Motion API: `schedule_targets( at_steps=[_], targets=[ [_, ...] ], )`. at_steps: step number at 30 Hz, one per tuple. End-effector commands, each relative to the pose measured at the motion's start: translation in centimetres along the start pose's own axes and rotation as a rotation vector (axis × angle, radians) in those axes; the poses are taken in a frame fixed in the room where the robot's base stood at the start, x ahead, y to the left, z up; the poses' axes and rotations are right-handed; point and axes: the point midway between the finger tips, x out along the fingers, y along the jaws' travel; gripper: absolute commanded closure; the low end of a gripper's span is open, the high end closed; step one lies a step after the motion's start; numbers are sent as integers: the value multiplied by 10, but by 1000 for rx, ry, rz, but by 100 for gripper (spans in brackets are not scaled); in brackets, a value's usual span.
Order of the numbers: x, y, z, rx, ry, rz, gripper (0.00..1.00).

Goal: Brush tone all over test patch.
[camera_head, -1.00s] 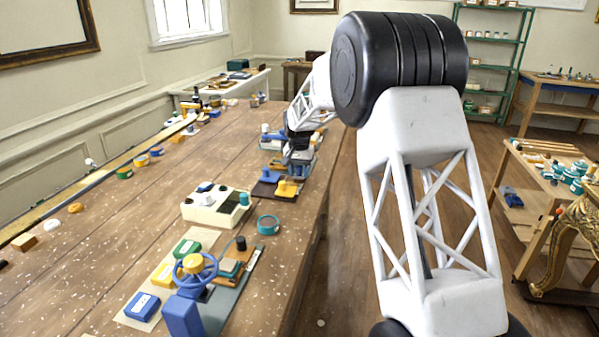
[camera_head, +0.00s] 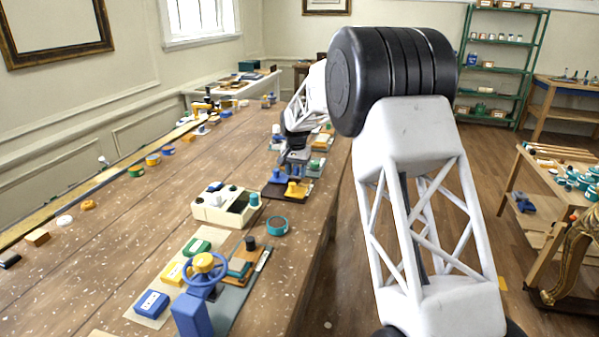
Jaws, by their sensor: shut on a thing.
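My gripper (camera_head: 295,168) is far down the long wooden bench, low over its right side. It is small in view and partly lost among my dark wrist parts. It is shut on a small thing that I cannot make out. Just in front of it is a dark board (camera_head: 281,190) with a blue piece (camera_head: 278,175) and a yellow piece (camera_head: 295,190). Small boards and coloured pieces lie beside and behind the gripper. I cannot tell which surface is the test patch, or whether the held thing touches anything. No tone or brush can be made out.
A cream box (camera_head: 222,205) with knobs, a teal ring (camera_head: 277,226) and a blue stand with a handwheel (camera_head: 202,275) are nearer on the bench (camera_head: 130,235). Small coloured pieces line its left side. A gilt console (camera_head: 570,255) and a trolley stand right.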

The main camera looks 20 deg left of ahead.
Motion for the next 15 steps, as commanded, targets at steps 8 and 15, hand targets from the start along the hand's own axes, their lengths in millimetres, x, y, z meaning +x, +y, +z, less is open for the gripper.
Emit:
schedule_targets(
  at_steps=[8,15],
  targets=[
    [0,-6,0,1,0,0,91],
    [0,5,0,1,0,0,91]
  ],
)
